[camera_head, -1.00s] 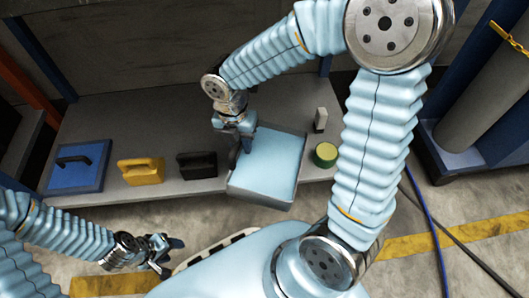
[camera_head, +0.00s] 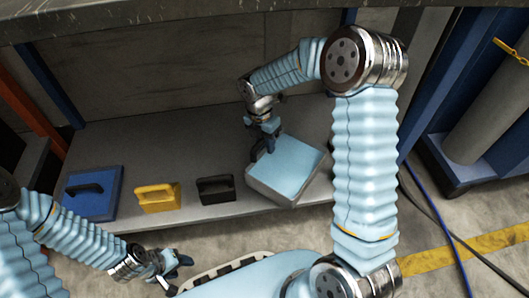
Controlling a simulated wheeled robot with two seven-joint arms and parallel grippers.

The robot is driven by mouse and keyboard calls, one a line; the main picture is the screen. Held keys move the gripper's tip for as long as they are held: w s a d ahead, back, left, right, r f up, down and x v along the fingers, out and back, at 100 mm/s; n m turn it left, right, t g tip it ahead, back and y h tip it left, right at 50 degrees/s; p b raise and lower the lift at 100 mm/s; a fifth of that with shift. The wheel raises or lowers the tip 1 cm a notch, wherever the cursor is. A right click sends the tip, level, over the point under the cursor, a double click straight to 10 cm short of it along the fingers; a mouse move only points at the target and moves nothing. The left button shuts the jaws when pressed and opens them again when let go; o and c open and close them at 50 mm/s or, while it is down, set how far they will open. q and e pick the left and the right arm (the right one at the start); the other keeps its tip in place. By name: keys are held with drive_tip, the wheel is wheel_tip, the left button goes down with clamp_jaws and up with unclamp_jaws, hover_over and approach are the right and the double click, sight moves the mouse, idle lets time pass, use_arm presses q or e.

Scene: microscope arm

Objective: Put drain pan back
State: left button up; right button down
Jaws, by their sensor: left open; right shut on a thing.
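The drain pan (camera_head: 287,172) is a square grey pan with a light blue inside. It sits over the front of the grey shelf, turned at an angle, with its near corner around the shelf's front edge. I cannot tell whether it rests on the shelf or is held slightly above. My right gripper (camera_head: 262,150) points down and is shut on the pan's left rim. My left gripper (camera_head: 176,268) is open and empty, low in front of the shelf, well left of the pan.
On the shelf (camera_head: 215,140) stand a blue case (camera_head: 92,196), a yellow case (camera_head: 158,198) and a black case (camera_head: 216,190), the black one close to the pan's left. A shelf board (camera_head: 180,18) hangs above. Cables lie on the floor at right.

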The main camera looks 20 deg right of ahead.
drive_tip(key=shift+w+d+f, duration=0.15)
drive_tip(key=shift+w+f, duration=0.75)
drive_tip(key=shift+f, duration=0.15)
drive_tip(key=f, duration=0.2)
drive_tip(key=f+b, duration=0.1)
drive_tip(key=shift+w+f, duration=0.3)
drive_tip(key=shift+f, duration=0.1)
drive_tip(key=c, duration=0.9)
unclamp_jaws()
drive_tip(key=r+p, duration=0.1)
drive_tip(key=r, duration=0.3)
drive_tip(key=w+r, duration=0.1)
drive_tip(key=r, duration=0.3)
drive_tip(key=a+r+p, duration=0.1)
drive_tip(key=r, duration=0.3)
drive_tip(key=shift+w+p, duration=0.25)
drive_tip(key=shift+p, duration=0.05)
